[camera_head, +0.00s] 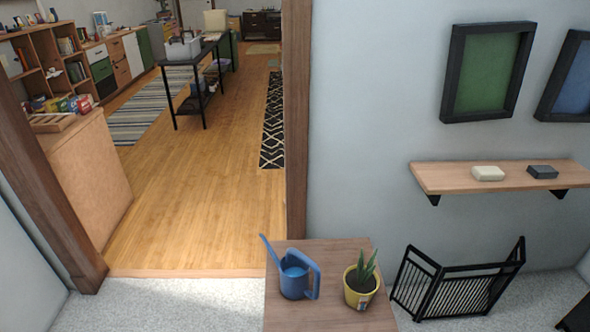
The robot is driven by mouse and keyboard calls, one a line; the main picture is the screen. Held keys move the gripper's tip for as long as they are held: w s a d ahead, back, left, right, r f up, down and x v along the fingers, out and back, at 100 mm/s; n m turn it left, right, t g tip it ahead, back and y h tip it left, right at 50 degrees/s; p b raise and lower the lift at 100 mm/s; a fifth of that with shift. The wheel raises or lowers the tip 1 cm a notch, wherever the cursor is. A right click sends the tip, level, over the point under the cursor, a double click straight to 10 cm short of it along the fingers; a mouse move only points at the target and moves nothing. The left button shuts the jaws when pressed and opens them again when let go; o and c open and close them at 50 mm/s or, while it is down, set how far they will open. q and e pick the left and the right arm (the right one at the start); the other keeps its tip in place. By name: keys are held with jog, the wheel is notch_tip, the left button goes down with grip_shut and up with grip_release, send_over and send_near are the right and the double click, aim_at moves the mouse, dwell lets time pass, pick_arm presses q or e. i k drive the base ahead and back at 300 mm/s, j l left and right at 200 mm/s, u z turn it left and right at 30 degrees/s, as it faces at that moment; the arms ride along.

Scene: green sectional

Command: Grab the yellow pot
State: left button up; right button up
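The yellow pot (358,298) stands upright on a small wooden table (334,312) at the bottom middle of the head view. Dark soil and a green spiky plant (365,270) show in it. A blue watering can (294,278) stands to its left on the same table, with a small gap between them. Its spout points up and left. Neither of my grippers is in view.
A black folding metal gate (458,283) stands on the pale carpet right of the table. A wooden wall shelf (515,177) holds a white and a dark block. A doorway at left opens onto a wooden floor (205,200).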

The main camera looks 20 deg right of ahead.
aim_at(360, 281)
jog(key=z, duration=1.1)
jog(key=i+l+u, duration=0.15)
jog(key=l, duration=0.65)
jog(key=l+u, duration=0.2)
jog(key=l, duration=0.6)
jog(key=l+u, duration=0.15)
jog(key=l, duration=0.65)
jog(key=k+l+u, duration=0.15)
jog(key=l, duration=0.65)
jog(key=l+u, duration=0.15)
jog(key=l, duration=0.65)
jog(key=k, duration=0.05)
